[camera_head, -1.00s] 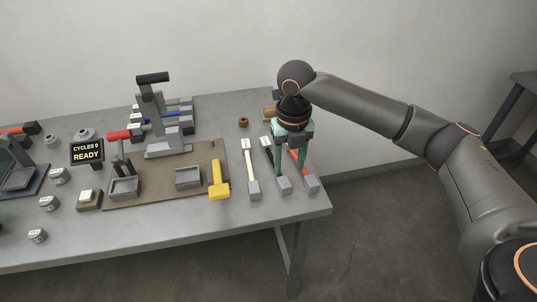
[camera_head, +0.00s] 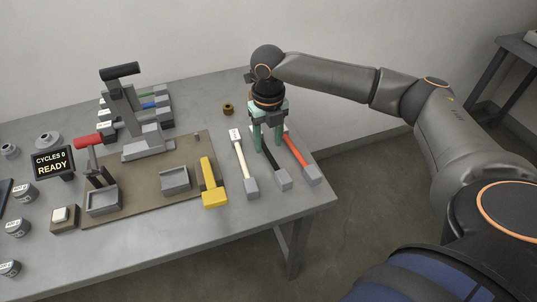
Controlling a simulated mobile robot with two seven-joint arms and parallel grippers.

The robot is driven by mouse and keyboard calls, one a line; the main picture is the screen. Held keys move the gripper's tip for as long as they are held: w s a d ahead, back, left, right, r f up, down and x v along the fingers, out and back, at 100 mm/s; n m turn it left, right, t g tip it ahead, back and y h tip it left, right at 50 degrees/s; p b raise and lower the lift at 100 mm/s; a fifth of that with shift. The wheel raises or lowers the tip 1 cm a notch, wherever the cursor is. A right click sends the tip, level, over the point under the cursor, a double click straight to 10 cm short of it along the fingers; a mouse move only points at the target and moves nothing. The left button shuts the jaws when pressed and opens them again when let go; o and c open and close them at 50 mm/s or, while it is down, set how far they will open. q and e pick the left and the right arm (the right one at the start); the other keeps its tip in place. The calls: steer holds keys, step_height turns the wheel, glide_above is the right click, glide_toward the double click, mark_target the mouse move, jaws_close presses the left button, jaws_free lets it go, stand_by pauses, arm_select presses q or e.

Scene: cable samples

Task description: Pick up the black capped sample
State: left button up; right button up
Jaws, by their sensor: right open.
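My right gripper (camera_head: 268,148) is open and points down over the black sample's far part. Its two green fingers appear on either side of the black cable. The far end of the cable is hidden behind the gripper, and I cannot tell how high the fingertips are. My left gripper is not in view.
A small brown ring (camera_head: 228,109) sits behind. The table's right edge (camera_head: 325,188) is close to the red-orange sample.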

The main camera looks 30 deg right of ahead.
mark_target(269, 153)
steer(key=f, duration=0.5)
steer(key=shift+w+d+f, duration=0.15)
steer(key=shift+w+d, duration=0.2)
steer(key=shift+w, duration=0.05)
jaws_close()
